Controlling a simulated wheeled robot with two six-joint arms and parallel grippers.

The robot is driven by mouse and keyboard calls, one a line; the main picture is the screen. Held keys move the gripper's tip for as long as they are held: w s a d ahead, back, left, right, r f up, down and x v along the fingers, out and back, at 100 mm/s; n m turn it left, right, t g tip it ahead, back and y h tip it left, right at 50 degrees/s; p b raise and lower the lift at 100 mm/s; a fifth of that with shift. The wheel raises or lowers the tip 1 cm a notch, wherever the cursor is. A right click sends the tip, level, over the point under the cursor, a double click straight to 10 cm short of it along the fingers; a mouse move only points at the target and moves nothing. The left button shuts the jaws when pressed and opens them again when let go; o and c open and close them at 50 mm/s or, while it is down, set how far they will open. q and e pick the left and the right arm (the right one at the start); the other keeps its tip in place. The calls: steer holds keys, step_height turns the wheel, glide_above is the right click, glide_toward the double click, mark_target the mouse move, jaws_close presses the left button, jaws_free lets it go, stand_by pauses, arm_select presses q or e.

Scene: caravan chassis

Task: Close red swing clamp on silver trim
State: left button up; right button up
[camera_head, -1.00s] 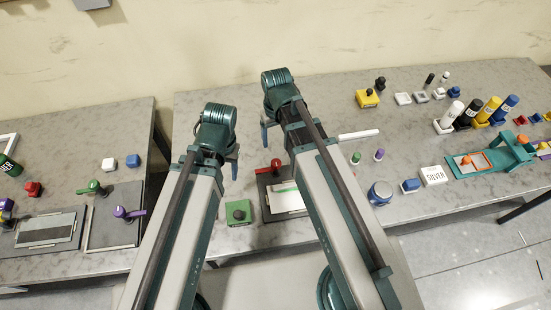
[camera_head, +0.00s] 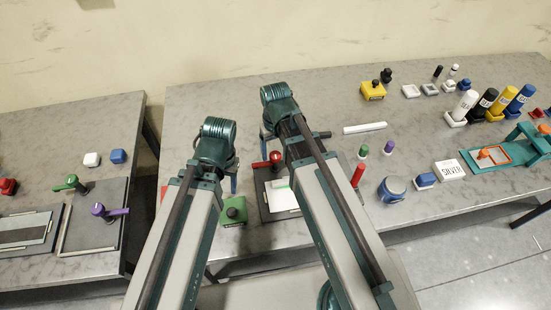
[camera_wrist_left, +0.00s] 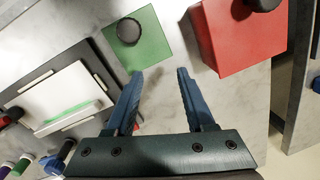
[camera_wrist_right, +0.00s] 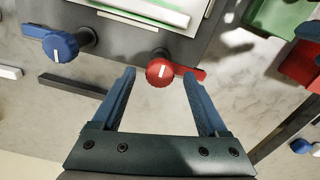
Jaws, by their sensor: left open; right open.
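The red swing clamp (camera_head: 272,160) stands at the back edge of the dark fixture plate (camera_head: 266,205). In the right wrist view its red knob (camera_wrist_right: 160,72) has a short arm pointing right, away from the pale strip on the fixture. My right gripper (camera_wrist_right: 158,78) is open, with the red knob showing between its fingertips; contact cannot be told. A light sheet with a pale strip and green line (camera_wrist_right: 145,14) lies on the fixture, partly out of frame. My left gripper (camera_wrist_left: 160,72) is open and empty, over the bench beside the green block (camera_wrist_left: 135,38).
A blue clamp (camera_wrist_right: 62,45) stands on the same fixture. A red block (camera_wrist_left: 235,38) is close to my left gripper. A dark bar (camera_wrist_right: 72,86) lies behind the fixture. The SILVER box (camera_head: 450,170) and several bottles stand to the right. A gap separates the two benches.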

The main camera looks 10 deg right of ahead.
steer(key=shift+f, duration=0.5)
steer(key=shift+c, duration=0.3)
jaws_close()
stand_by(0.8)
